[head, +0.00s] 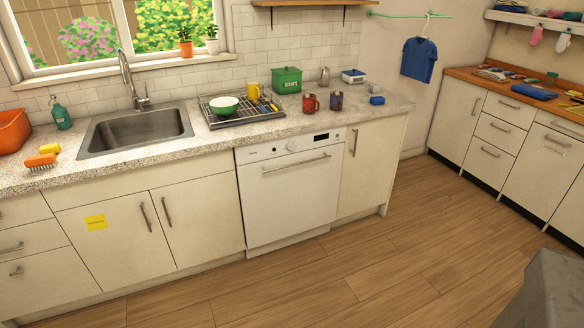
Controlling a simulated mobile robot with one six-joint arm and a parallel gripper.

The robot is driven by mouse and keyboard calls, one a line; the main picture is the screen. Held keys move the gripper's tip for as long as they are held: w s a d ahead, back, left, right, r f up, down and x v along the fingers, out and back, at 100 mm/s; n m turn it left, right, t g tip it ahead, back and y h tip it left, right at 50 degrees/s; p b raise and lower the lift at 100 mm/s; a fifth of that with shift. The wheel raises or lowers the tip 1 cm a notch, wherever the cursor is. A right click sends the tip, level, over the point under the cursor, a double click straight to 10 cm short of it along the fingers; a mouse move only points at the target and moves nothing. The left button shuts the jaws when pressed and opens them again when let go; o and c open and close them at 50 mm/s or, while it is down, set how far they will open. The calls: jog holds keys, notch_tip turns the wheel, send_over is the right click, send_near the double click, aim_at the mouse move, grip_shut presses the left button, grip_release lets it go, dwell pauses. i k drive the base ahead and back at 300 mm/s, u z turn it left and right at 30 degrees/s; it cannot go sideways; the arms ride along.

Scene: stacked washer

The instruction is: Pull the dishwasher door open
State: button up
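The dishwasher (291,200) is a white front built in under the counter, between cream cabinets. Its door is shut and upright, flush with the cabinets. A long horizontal metal bar handle (297,163) runs across the upper part of the door. Above the handle is a control strip (290,146) with a knob and a small dark display. My gripper is not in view, so I cannot see whether it is open or shut.
Wooden floor in front of the dishwasher is clear. A grey block-like shape (550,290) fills the lower right corner. The counter (110,158) holds a sink (135,130), a dish rack (240,117), mugs and a green tin (287,81). A second counter (470,78) stands at right.

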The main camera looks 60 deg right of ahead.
aim_at(291, 195)
jog(key=z, duration=0.1)
jog(key=i, duration=0.95)
jog(key=u, duration=0.05)
